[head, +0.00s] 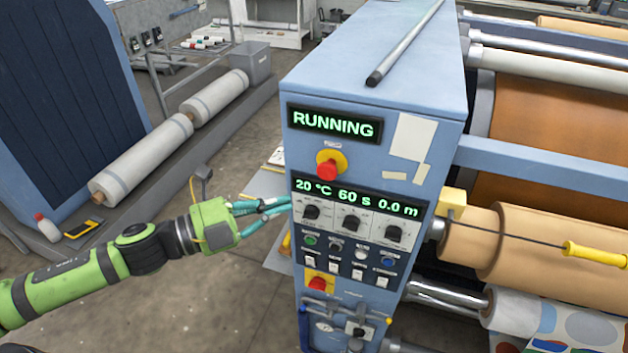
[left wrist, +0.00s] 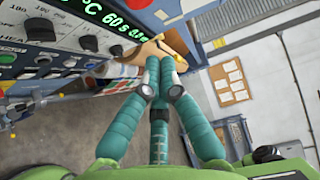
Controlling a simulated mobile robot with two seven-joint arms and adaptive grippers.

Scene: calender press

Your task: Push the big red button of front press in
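The big red button (head: 327,168) sits on a round yellow base on the front of the blue press cabinet (head: 380,65), below the lit RUNNING display (head: 335,123). A second red button (head: 318,284) on a yellow plate is lower on the panel. My left gripper (head: 288,203) has teal fingers drawn together, shut and empty. Its tips are at the panel's left edge in the head view, below and left of the upper red button. The fingers also meet in the left wrist view (left wrist: 160,65). Contact with the panel cannot be told. My right gripper is out of view.
Knobs (head: 352,224) and small coloured buttons fill the panel below the 20 °C display. A metal bar (head: 405,45) lies on the cabinet top. Large rollers (head: 540,245) are at right. A wrapped roll (head: 145,160) lies at left. Open floor (head: 200,300) is left of the cabinet.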

